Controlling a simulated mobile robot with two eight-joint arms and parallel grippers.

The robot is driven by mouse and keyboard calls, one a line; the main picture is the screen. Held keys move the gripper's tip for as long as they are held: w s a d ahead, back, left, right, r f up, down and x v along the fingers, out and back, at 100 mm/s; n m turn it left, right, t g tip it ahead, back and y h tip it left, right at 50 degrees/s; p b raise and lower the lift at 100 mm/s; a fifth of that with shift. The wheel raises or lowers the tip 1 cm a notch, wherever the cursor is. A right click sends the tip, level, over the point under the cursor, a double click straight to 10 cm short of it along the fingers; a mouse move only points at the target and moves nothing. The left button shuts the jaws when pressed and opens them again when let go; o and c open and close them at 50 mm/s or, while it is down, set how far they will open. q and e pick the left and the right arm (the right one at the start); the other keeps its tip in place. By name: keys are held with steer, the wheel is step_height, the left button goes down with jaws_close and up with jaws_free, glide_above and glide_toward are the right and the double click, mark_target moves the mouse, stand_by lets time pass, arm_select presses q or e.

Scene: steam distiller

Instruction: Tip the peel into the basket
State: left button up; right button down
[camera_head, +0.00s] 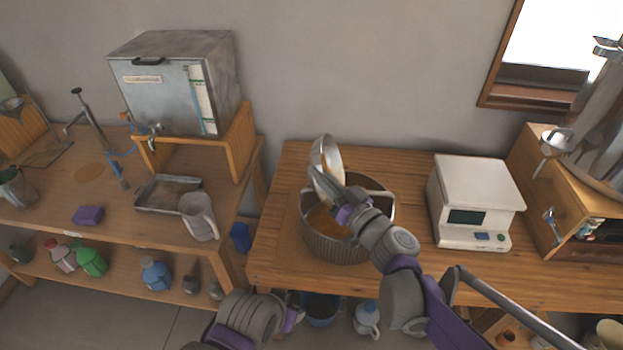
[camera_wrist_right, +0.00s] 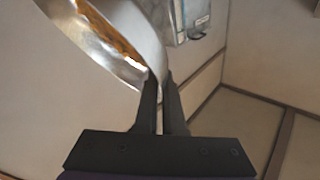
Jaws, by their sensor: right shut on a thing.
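A shiny metal bowl (camera_head: 322,160) is tilted steeply above the basket, with its rim in my right gripper (camera_head: 337,190). In the right wrist view, the gripper (camera_wrist_right: 160,85) is shut on the rim of the bowl (camera_wrist_right: 145,35), and orange peel (camera_wrist_right: 108,32) shows inside it. The grey ribbed basket (camera_head: 334,247) stands upright on the wooden table below. Orange-brown material (camera_head: 325,222) shows inside the basket, partly hidden by my right arm. My left gripper (camera_head: 295,318) is low, in front of the table; its fingers are not clear.
A white boxy device (camera_head: 474,205) stands right of the basket on the wooden table (camera_head: 285,235). A left bench holds a metal distiller box (camera_head: 165,95), a tray (camera_head: 166,208) and a pale jug (camera_head: 199,220). The table's left end is bare. A wooden cabinet (camera_head: 545,190) closes the right side.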

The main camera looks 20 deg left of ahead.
steer(key=shift+w+d+m+t+y+b, duration=0.2)
steer(key=shift+d+m+t+y+b, duration=0.15)
steer(key=shift+d+m, duration=0.2)
steer(key=w+d+f+m+t+h+b, duration=0.1)
steer(key=d+m+t+b, duration=0.1)
steer(key=d+m+t, duration=0.4)
steer(key=w+d+f+m+t+h+b, duration=0.2)
steer(key=d+m+t, duration=0.3)
steer(key=m, duration=0.5)
steer(key=shift+w+d+t+b, duration=0.25)
steer(key=shift+d+t+b, duration=0.1)
steer(key=shift+d+b, duration=0.4)
steer(key=shift+d+f, duration=0.1)
steer(key=shift+f, duration=0.05)
steer(key=shift+d, duration=0.1)
stand_by(1.0)
